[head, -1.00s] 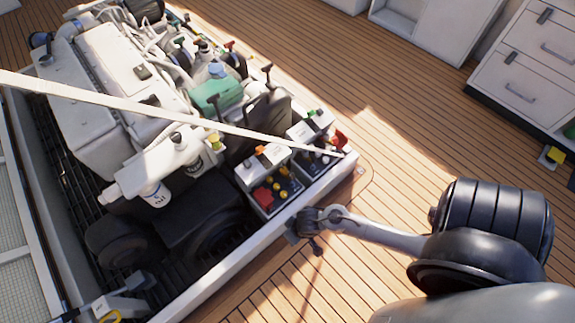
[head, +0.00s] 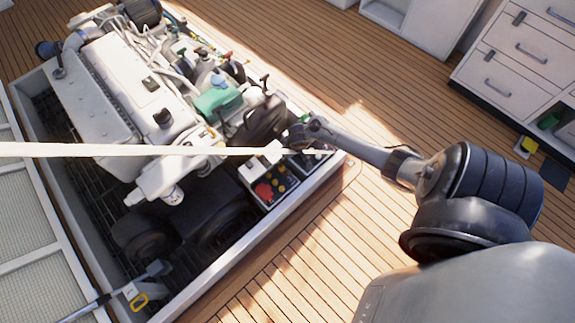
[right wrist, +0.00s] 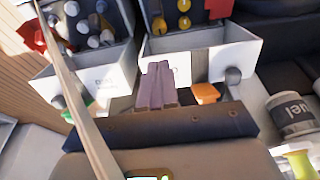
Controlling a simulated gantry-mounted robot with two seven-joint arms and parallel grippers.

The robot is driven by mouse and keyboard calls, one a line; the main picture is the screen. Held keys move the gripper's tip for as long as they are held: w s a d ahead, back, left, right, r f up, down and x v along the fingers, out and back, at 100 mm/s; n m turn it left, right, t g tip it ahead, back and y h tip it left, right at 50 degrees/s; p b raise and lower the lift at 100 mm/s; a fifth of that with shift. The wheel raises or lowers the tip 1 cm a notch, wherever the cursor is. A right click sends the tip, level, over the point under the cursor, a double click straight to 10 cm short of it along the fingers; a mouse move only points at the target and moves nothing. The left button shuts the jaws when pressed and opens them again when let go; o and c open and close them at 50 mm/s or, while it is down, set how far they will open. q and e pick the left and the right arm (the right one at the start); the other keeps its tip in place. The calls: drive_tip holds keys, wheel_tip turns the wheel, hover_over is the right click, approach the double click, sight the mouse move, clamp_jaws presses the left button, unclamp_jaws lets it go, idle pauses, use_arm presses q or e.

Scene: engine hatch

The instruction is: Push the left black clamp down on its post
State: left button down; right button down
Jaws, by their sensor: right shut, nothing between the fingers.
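My right gripper (right wrist: 158,70) is shut and empty, with its fingers together in the right wrist view. It is in front of two white-walled boxes, the near box (right wrist: 245,55) and the other box (right wrist: 110,70). A dark rounded piece (right wrist: 233,76) sits at the near box's wall, and another (right wrist: 62,101) is by the other box. I cannot tell which is the left black clamp, and no post shows clearly. In the head view the right hand (head: 300,132) is over the boxes, its fingers not clear. My left gripper is not in view.
A long white strut (head: 120,150) crosses above the engine and in front of the boxes. An orange piece (right wrist: 205,93) and a green piece (right wrist: 78,106) are close to my right fingers. The engine (head: 130,80) fills the hatch.

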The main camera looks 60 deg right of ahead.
drive_tip(key=shift+f, duration=0.15)
drive_tip(key=b, duration=0.9)
hover_over(288, 171)
drive_tip(key=w, duration=0.2)
drive_tip(key=x, duration=0.3)
drive_tip(key=s+x, duration=0.1)
drive_tip(key=x, duration=0.2)
drive_tip(key=s+x, duration=0.1)
drive_tip(key=x, duration=0.3)
drive_tip(key=shift+s+a+f, duration=0.1)
drive_tip(key=shift+a+f, duration=0.05)
drive_tip(key=shift+f, duration=0.15)
drive_tip(key=shift+s+a+f+b, duration=0.2)
drive_tip(key=shift+s+f+b, duration=0.35)
drive_tip(key=shift+f, duration=0.3)
drive_tip(key=shift+s+a+f, duration=0.1)
drive_tip(key=shift+s+f, duration=0.4)
drive_tip(key=shift+s, duration=0.05)
drive_tip(key=shift+w, duration=0.1)
drive_tip(key=shift+a, duration=0.1)
